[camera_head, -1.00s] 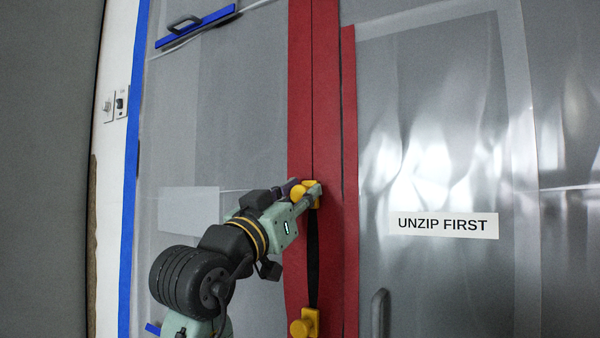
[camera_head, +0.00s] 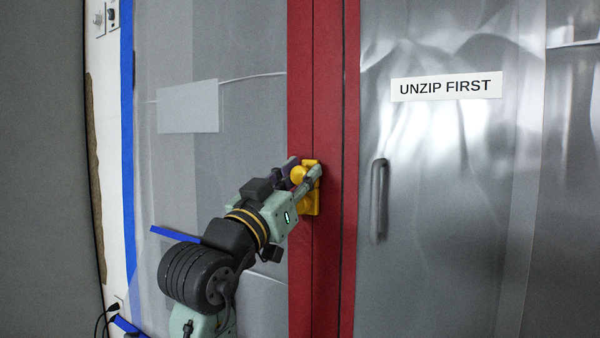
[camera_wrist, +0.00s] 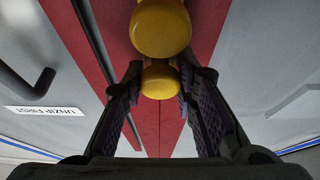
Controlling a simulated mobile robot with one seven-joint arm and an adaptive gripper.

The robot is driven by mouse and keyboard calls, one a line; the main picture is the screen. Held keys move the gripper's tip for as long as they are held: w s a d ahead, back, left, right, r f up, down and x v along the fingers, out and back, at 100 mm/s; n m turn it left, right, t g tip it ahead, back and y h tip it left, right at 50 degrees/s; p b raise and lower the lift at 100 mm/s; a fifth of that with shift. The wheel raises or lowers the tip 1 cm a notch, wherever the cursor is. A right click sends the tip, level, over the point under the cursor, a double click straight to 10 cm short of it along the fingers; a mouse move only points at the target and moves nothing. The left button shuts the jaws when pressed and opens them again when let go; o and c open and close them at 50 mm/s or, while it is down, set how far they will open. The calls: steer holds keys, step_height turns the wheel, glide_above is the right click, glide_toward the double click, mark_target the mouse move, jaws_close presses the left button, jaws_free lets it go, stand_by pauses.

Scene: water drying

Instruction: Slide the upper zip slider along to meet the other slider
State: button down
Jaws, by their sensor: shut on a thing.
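The red zip strip (camera_head: 326,100) runs upright down the plastic sheeting in the head view, with a thin dark seam. My gripper (camera_head: 305,170) is shut on the yellow knob of the upper slider (camera_head: 298,175). The other yellow slider (camera_head: 308,206) is directly below it, partly hidden by my gripper. The two look close together; I cannot tell whether they touch. In the upside-down wrist view, the upper slider's knob (camera_wrist: 160,82) is between my fingers, and the other slider's knob (camera_wrist: 160,28) is beside it at the top.
A dark vertical handle (camera_head: 380,200) and a white "UNZIP FIRST" sign (camera_head: 446,86) are to the right of the strip. A blue bar (camera_head: 175,234) is at the left, behind my arm. Blue tape (camera_head: 127,150) edges the sheeting.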

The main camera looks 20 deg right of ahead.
steer(key=c, duration=1.3)
jaws_free()
steer(key=shift+a, duration=0.1)
steer(key=v, duration=1.2)
